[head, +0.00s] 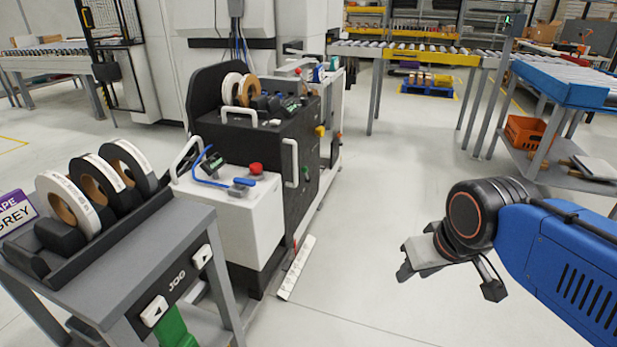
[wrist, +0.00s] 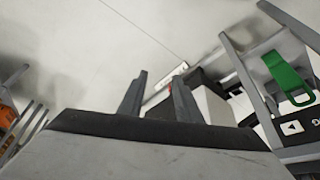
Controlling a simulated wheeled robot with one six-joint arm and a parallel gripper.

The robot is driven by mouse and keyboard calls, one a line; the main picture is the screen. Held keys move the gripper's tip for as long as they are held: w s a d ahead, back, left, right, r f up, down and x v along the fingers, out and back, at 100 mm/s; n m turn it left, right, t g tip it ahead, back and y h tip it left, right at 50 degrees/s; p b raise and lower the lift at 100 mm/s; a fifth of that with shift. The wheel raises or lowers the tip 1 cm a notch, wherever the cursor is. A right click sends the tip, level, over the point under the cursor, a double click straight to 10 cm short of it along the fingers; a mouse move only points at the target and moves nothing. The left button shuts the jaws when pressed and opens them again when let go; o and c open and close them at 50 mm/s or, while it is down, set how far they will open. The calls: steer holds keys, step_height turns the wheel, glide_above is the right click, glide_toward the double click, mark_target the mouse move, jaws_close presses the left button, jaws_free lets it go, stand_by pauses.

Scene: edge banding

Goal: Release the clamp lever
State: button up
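My gripper (head: 408,260) hangs over bare floor at the right of the head view, well apart from the machine. In the wrist view my gripper (wrist: 159,76) shows two dark fingers standing apart with nothing between them. The black-and-white edge banding machine (head: 250,140) stands left of centre, with tape rolls on top. On its white front housing (head: 235,215) are a red button (head: 256,168) and small blue parts with a blue hose (head: 212,182). I cannot tell for sure which part is the clamp lever. The machine is partly visible in the wrist view (wrist: 212,103).
A grey cart (head: 150,245) with tape rolls, JOG buttons and a green handle (head: 173,328) stands at the front left. The green handle also shows in the wrist view (wrist: 286,78). A roller conveyor (head: 400,52) lies behind. The floor (head: 370,215) between machine and gripper is mostly clear.

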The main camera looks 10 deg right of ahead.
steer(key=c, duration=0.4)
steer(key=shift+w, duration=0.25)
jaws_close()
steer(key=w+a+f+n+t, duration=0.15)
steer(key=w+n+t, duration=0.3)
steer(key=w, duration=1.95)
steer(key=w+a+f+n+t, duration=0.1)
steer(key=w+a+n+t, duration=0.4)
steer(key=w, duration=1.9)
steer(key=w+f+n+t, duration=0.3)
steer(key=w+f+n, duration=0.3)
steer(key=w+f, duration=0.55)
step_height(320, 180, down, 14)
steer(key=w+a+n+t, duration=0.1)
steer(key=a+n+t, duration=0.1)
steer(key=n+t, duration=0.2)
steer(key=shift+w+a+r, duration=0.15)
steer(key=shift+a, duration=0.25)
